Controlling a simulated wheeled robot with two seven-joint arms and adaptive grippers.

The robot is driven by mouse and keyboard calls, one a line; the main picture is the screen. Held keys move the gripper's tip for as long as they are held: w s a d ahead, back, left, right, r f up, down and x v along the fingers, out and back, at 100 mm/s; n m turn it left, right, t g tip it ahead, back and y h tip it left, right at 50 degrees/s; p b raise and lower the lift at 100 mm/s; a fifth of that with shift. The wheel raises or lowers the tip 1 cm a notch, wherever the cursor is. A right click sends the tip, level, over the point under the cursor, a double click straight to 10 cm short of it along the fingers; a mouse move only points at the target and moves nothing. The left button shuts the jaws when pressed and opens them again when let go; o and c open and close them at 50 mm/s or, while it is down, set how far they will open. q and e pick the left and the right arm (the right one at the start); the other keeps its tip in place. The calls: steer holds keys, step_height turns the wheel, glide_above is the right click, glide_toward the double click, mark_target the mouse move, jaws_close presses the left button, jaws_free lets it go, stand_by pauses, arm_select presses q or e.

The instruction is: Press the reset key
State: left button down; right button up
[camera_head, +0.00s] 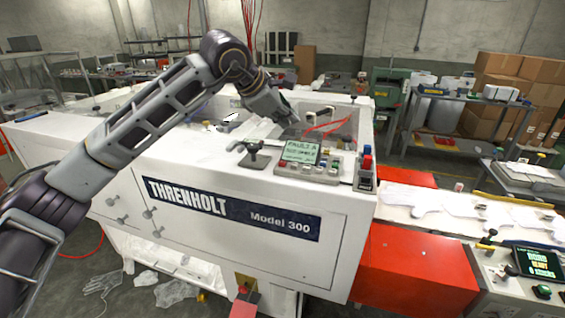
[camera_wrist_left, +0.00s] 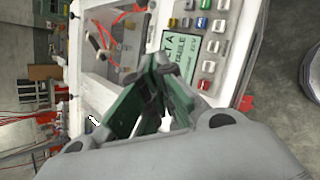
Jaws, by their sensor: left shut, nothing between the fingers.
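The control panel (camera_head: 322,178) sits on top of the white machine, with a small green screen (camera_head: 300,151) whose text begins with "FAULT A". The screen also shows in the left wrist view (camera_wrist_left: 183,46). Beside it are grey keys (camera_wrist_left: 213,46), a red key (camera_wrist_left: 204,84) and coloured buttons. I cannot read which one is the reset key. My left gripper (camera_head: 291,120) is over the machine's top, behind the screen in the head view. My right gripper is not visible.
A stack of red and blue buttons (camera_head: 366,168) stands at the panel's right. A dark clamp-like fitting (camera_head: 255,154) stands at its left. Red tubes (camera_head: 325,123) lie in the open bay behind. A second console (camera_head: 535,268) shows "READY" at the lower right.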

arm_select(q)
steer(key=shift+w, duration=0.1)
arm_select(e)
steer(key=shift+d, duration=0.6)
arm_select(q)
steer(key=b, duration=0.3)
glide_above(285, 167)
steer(key=shift+w+f, duration=0.1)
steer(key=shift+f, duration=2.8)
steer(key=shift+f+b, duration=0.6)
steer(key=shift+f, duration=0.4)
steer(key=shift+f+b, duration=0.4)
steer(key=shift+f, duration=0.05)
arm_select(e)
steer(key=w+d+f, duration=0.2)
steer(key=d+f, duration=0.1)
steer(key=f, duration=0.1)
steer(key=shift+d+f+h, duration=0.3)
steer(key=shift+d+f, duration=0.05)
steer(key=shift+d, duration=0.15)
